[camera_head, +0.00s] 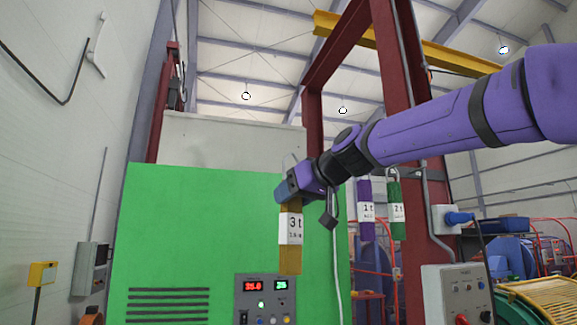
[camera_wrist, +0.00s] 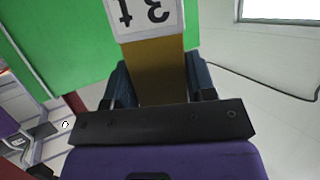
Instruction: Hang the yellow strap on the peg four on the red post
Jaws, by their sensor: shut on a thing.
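The yellow strap (camera_head: 290,262) hangs down from my gripper (camera_head: 290,192), with a white "3t" label on it. My gripper is shut on its upper part, in front of the green panel. In the wrist view the strap (camera_wrist: 157,70) runs between the two fingers of my gripper (camera_wrist: 160,82). The red post (camera_head: 411,275) stands to the right, beyond my arm. A purple "1t" strap (camera_head: 366,230) and a green "2t" strap (camera_head: 397,228) hang beside it. The pegs are too small or hidden to number; peg four cannot be made out.
The green panel (camera_head: 200,230) of a machine fills the left and middle. A display panel (camera_head: 264,300) is below the held strap. A grey control box (camera_head: 457,290) and a socket with blue plug (camera_head: 455,219) are right of the straps.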

